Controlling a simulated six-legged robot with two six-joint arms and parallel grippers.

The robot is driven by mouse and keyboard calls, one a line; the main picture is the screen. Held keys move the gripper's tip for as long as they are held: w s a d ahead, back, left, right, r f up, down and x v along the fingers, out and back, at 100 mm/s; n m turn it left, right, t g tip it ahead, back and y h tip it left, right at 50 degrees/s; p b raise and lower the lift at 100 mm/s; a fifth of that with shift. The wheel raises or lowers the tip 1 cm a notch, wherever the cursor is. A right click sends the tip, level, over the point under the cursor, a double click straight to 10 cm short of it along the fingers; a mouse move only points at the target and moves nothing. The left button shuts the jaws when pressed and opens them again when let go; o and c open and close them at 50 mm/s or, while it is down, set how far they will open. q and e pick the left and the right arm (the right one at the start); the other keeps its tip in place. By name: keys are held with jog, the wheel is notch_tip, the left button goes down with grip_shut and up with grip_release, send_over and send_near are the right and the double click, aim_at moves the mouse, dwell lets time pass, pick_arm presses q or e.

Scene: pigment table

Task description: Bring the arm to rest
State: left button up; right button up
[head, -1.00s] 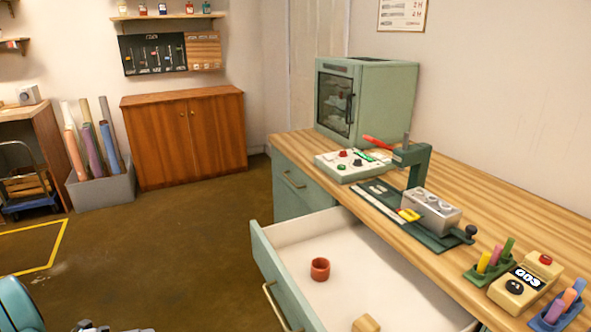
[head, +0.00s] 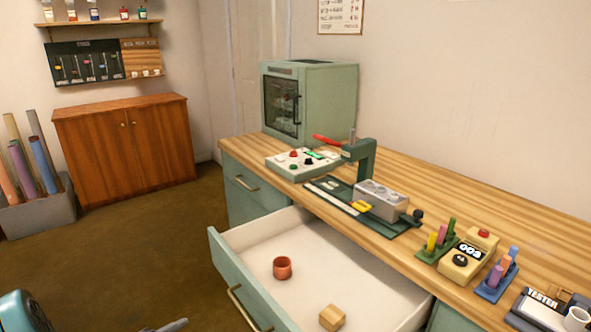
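A teal rounded part, probably of my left arm, shows at the lower left corner of the head view. A small grey tip at the bottom edge, probably of my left gripper (head: 172,325), pokes into view over the floor, left of the open drawer (head: 232,262). The rest of it is cut off, so I cannot tell its opening or whether it holds anything. My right arm and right gripper are not in view.
The pulled-out drawer holds a red-brown cup (head: 282,268) and a wooden block (head: 332,317). The wooden worktop (head: 400,172) carries a green cabinet oven (head: 310,100), a control box (head: 303,162), a press (head: 370,195) and a yellow meter (head: 468,258). Floor left of the drawer is clear.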

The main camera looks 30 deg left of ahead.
pick_arm(q)
jog(key=w+d+f+n+g, duration=0.2)
jog(key=w+d+f+n, duration=0.4)
jog(key=w+d, duration=0.25)
jog(key=s+d+f+n+g, duration=0.1)
jog(key=d+f+n+g, duration=0.25)
jog(key=d, duration=0.55)
jog(key=s+d+f+n+g, duration=0.25)
jog(key=d+f, duration=0.25)
jog(key=d, duration=0.4)
jog(key=s+d+f+n+g+h, duration=0.1)
jog(key=s+d+f+n+g, duration=0.2)
jog(key=s+d+g, duration=0.65)
notch_tip(320, 180, up, 11)
jog(key=s+d+t+p, duration=0.1)
jog(key=s+t+p, duration=0.1)
jog(key=p, duration=0.9)
jog(key=shift+s+d, duration=0.4)
jog(key=shift+n, duration=0.3)
